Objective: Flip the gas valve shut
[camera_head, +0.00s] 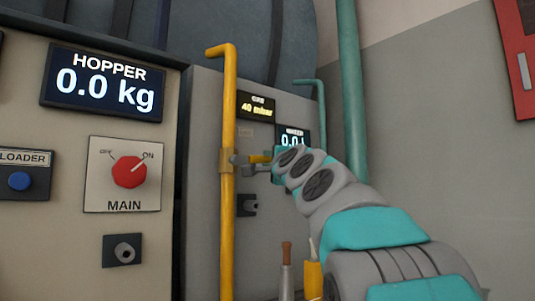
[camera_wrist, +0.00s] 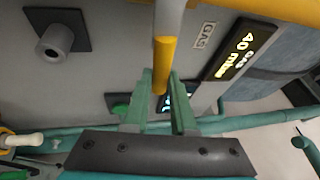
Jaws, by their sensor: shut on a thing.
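The gas valve (camera_head: 228,162) sits on a vertical yellow pipe (camera_head: 229,220). Its yellow-tipped lever (camera_head: 260,158) sticks out to the right, roughly level and crosswise to the pipe. In the wrist view the lever's yellow end (camera_wrist: 165,58) lies between the two green fingers of my gripper (camera_wrist: 160,80), with its grey shank running up the picture. In the head view my gripper (camera_head: 270,164) is at the lever's right end, its fingers partly hidden by my wrist. The gas display (camera_head: 256,106) reads 40 mbar.
A teal pipe (camera_head: 321,112) stands just right of the valve panel. A black square fitting (camera_head: 246,205) with a grey knob is below the lever. The main switch (camera_head: 129,172) is on the left panel. Brown and yellow handles (camera_head: 313,273) show at the bottom.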

